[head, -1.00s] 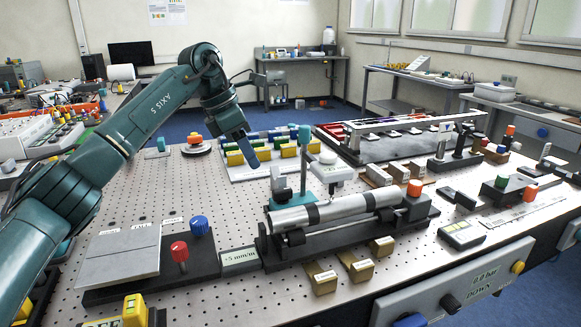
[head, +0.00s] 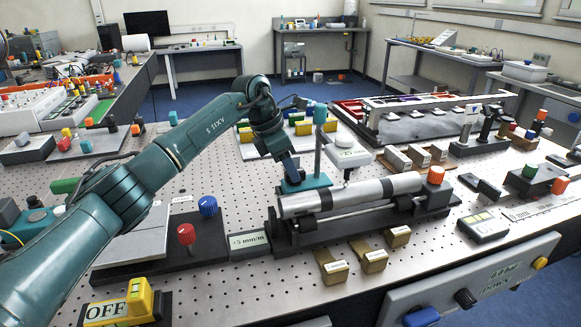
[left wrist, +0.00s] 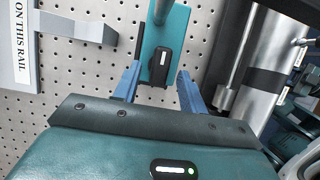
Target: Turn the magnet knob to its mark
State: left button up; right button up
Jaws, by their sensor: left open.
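The teal magnet stand (head: 314,183) stands on the perforated table at the left end of the pipe, with a teal post rising from it. In the left wrist view, its base (left wrist: 177,22) carries a black knob (left wrist: 161,62) with a pale mark line on its face. My left gripper (head: 291,172) points down at the base in the head view. In the left wrist view its blue fingers (left wrist: 160,88) are open, one on each side of the knob's near end, with no clear contact. The knob's target mark cannot be made out. My right gripper is out of view.
A silver pipe (head: 352,194) lies on a black roller stand just right of the magnet stand. A white gauge head (head: 347,157) hangs above it. Red (head: 186,234) and blue (head: 208,206) knobs stand on a dark plate to the left. A yellow OFF box (head: 139,300) is at front left.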

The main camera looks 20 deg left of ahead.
pick_arm(q)
jog(key=shift+w+d+f, duration=0.1)
jog(key=shift+d+f, duration=0.05)
jog(key=shift+f, duration=0.4)
grip_shut()
